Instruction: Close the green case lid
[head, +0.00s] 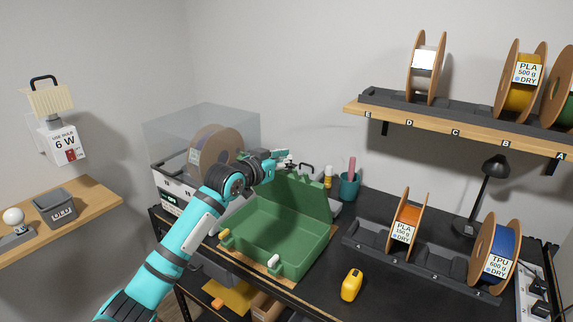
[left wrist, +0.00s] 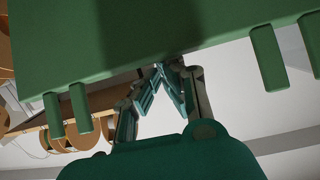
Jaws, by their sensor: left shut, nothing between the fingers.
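The inside of the case base looks empty. My right gripper is not in view.
A clear-covered box with a spool (head: 215,150) stands behind and left of the case. A teal cup (head: 349,187) is right of the lid. A yellow tool (head: 351,285) and a spool rack (head: 415,255) lie to the right. A wall shelf (head: 450,119) is above.

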